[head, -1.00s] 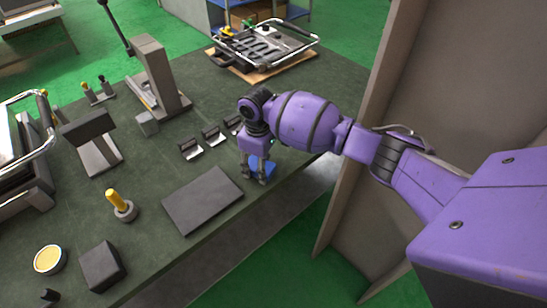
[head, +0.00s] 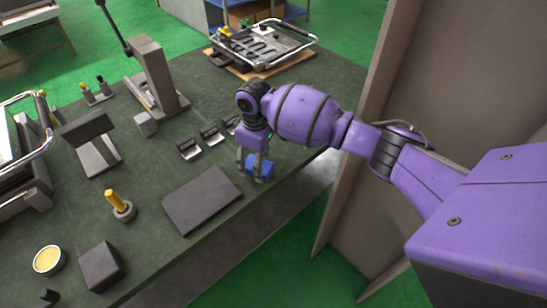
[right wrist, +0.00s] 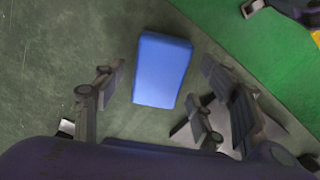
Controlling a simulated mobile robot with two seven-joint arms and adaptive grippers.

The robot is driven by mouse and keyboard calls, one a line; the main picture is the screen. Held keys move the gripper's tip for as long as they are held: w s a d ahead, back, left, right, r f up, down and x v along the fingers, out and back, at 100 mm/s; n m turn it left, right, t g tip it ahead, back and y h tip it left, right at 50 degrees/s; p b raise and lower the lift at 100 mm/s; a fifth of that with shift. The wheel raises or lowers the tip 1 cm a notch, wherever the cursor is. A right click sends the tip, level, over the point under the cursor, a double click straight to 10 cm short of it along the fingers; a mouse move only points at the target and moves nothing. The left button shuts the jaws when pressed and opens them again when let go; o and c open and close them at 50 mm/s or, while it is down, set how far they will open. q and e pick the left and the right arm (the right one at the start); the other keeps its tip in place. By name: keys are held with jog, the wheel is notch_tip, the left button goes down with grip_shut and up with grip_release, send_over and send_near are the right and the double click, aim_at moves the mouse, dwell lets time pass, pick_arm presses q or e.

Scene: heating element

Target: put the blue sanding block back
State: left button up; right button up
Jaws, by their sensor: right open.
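The blue sanding block (head: 259,166) lies on the green-topped workbench near its right edge. In the right wrist view the block (right wrist: 162,69) lies flat on the bench, ahead of and between the fingers. My right gripper (head: 251,177) is over the block in the head view, fingers pointing down. In the right wrist view the gripper (right wrist: 155,105) is open and its fingers are apart from the block on both sides. Whether the fingertips are at the block's height cannot be told. My left gripper is not in view.
A dark flat plate (head: 202,199) lies left of the block. Small metal holders (head: 211,135) stand behind it. A dark cube (head: 102,266), a yellow-handled tool (head: 118,204) and a round yellow tin (head: 48,259) are at the left. The bench edge and a tall panel (head: 360,180) are on the right.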

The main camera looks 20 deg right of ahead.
notch_tip(320, 180, up, 11)
jog(key=shift+f+p, duration=0.2)
jog(key=shift+p, duration=0.15)
jog(key=shift+w+a, duration=0.1)
jog(key=shift+a, duration=0.05)
